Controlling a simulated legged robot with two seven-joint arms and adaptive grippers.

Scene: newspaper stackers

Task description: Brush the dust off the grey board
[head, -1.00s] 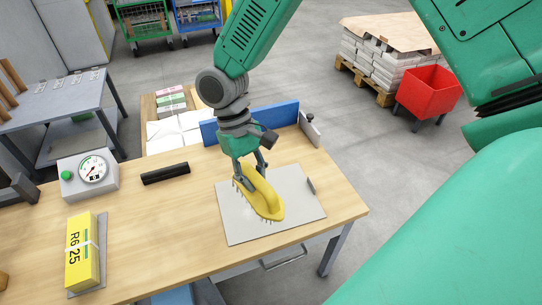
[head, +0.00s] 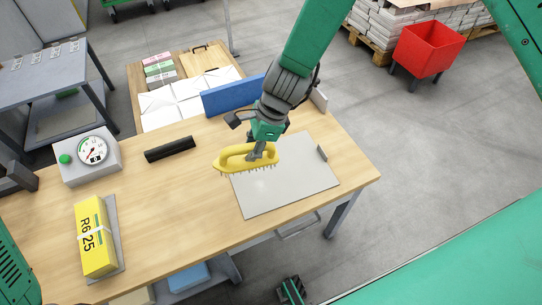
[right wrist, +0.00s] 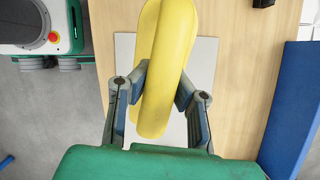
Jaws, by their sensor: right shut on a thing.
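My right gripper (head: 262,150) is shut on the handle of a yellow brush (head: 232,158). The brush has bristles underneath and is at the far left corner of the grey board (head: 290,187), partly over the wood beyond its edge. I cannot tell whether the bristles touch. The board lies flat on the table, with a small dark piece at its right edge. A few faint specks show on it. In the right wrist view the brush (right wrist: 165,65) sits between both fingers, with the board (right wrist: 204,60) behind it.
The wooden table (head: 180,205) holds a black roller (head: 170,149), a dial gauge box (head: 90,155) and a yellow bundle (head: 92,240). A blue upright panel (head: 232,96) stands behind the board. A red bin (head: 428,50) is on the floor beyond.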

